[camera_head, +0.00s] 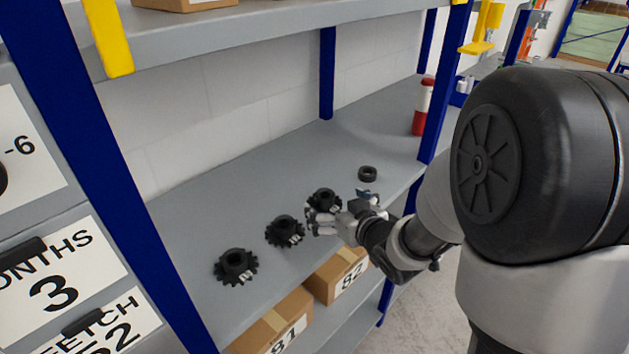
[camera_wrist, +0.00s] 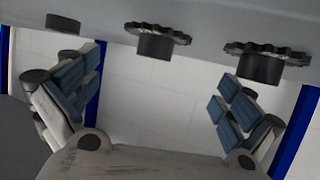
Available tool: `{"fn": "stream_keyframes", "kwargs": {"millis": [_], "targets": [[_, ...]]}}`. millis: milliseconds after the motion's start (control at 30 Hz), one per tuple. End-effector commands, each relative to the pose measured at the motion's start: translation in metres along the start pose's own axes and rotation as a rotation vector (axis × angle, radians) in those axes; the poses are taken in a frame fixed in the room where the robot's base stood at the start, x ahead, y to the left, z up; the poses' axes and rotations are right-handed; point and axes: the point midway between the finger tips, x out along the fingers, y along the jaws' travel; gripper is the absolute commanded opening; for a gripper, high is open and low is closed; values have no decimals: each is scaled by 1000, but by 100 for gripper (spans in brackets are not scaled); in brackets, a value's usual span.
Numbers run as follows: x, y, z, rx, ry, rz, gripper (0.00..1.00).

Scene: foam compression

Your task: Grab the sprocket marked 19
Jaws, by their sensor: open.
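Three black toothed sprockets stand in a row on the grey shelf (camera_head: 190,235): a near-left one (camera_head: 236,267), a middle one (camera_head: 285,231) and a far one (camera_head: 324,200). Each has a small pale tag in front; I cannot read the numbers. My gripper (camera_head: 338,207) is open and empty at the shelf's front, close to the far sprocket and partly covering its surroundings. In the wrist view, which is upside down, my open fingers (camera_wrist: 155,75) spread either side of one sprocket (camera_wrist: 155,43). Another sprocket (camera_wrist: 265,62) is beyond the right finger.
A plain black ring (camera_head: 368,173) lies farther along the shelf. A red and white bottle (camera_head: 422,107) stands near the blue post (camera_head: 446,85). An upper shelf (camera_head: 260,32) hangs above. Cardboard boxes marked 81 (camera_head: 272,328) and 82 (camera_head: 338,275) sit below.

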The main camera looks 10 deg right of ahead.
Motion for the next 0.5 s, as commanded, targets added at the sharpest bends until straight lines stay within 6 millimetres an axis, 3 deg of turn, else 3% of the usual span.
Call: {"fn": "stream_keyframes", "kwargs": {"millis": [100,333,500], "targets": [[18,0,4,0,-3,-2,100],[34,0,1,0,-1,-1,100],[60,1,-1,1,-3,-2,100]]}}
